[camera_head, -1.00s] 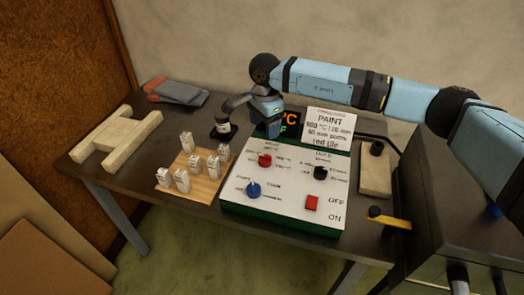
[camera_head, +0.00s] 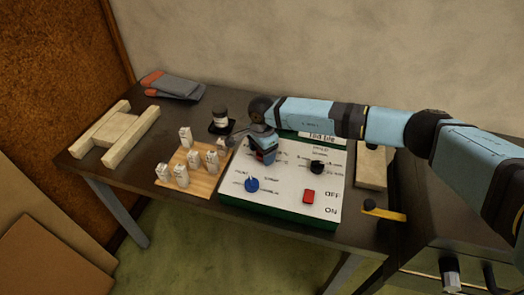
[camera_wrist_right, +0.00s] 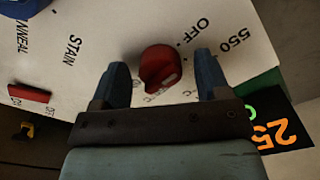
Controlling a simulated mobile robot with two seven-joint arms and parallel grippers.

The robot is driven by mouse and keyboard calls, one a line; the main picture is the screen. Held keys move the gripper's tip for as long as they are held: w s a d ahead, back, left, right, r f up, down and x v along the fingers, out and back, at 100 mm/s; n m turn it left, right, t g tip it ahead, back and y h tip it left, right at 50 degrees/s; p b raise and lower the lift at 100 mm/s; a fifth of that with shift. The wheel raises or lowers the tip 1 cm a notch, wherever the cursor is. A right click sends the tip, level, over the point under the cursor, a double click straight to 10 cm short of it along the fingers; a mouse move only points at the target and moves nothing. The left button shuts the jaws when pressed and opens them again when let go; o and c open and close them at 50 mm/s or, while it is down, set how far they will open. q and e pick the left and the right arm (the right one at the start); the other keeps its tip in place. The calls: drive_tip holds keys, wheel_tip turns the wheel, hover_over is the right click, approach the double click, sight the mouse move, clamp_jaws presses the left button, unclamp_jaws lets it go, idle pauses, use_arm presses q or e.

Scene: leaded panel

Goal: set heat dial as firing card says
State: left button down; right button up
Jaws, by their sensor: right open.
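The red dial (camera_wrist_right: 160,68), with OFF and 550 among the marks around it, sits on the white face of the control box (camera_head: 285,195). In the right wrist view it lies between the two fingers of my right gripper (camera_head: 265,155), which is open with a gap on each side of the dial. In the head view the gripper is over the dial and largely hides it. The firing card (camera_head: 321,136) is mostly hidden behind my right arm; only its "red tile" line shows. My left gripper is not in view.
The box also carries a blue dial (camera_head: 251,185), a black dial (camera_head: 317,167) and a red OFF/ON switch (camera_head: 308,196). A lit display (camera_wrist_right: 272,130) shows an orange 25. Small white pieces stand on a wooden board (camera_head: 203,185) to the left. A dark jar (camera_head: 220,118) stands behind.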

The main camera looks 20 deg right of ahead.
drive_tip(key=shift+c, duration=0.4)
drive_tip(key=c, duration=0.8)
drive_tip(key=shift+c, duration=0.2)
drive_tip(key=shift+m, duration=0.3)
drive_tip(key=m+b, duration=0.2)
drive_tip(key=shift+f+m, duration=0.1)
drive_tip(key=shift+m, duration=0.3)
drive_tip(key=m+b, duration=0.1)
drive_tip(key=m, duration=0.4)
drive_tip(key=shift+w+b, duration=0.1)
drive_tip(key=shift+b, duration=0.3)
drive_tip(key=shift+m, duration=0.3)
drive_tip(key=o, duration=0.9)
